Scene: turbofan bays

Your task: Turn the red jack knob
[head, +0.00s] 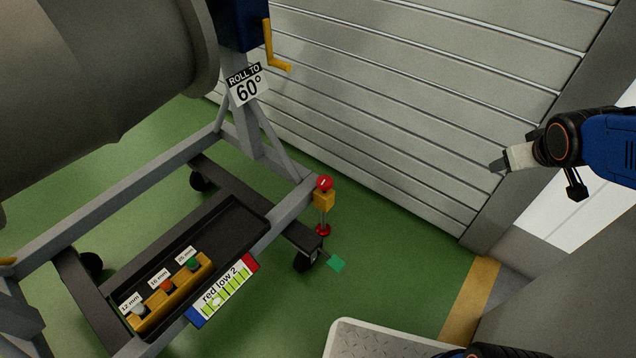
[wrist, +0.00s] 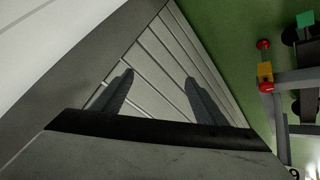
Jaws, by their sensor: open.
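The red jack knob (head: 324,184) sits on top of a yellow jack block at the right end of the stand's frame. Below the block a thin rod runs down to a red foot (head: 323,230) near the green floor. In the wrist view the yellow jack block (wrist: 265,72) shows at the right edge, with a red piece at each end. My gripper (head: 502,164) is at the right of the head view, well apart from the knob. In the wrist view its two fingers (wrist: 155,90) are spread with nothing between them.
The grey stand (head: 150,170) on casters carries a large cylinder (head: 95,75). A black tray (head: 232,228) holds a yellow block with colored sockets. A sign reads "ROLL TO 60°" (head: 247,86); a label reads "red low 2" (head: 222,291). A shutter wall (head: 420,90) stands behind. Green floor is clear right of the jack.

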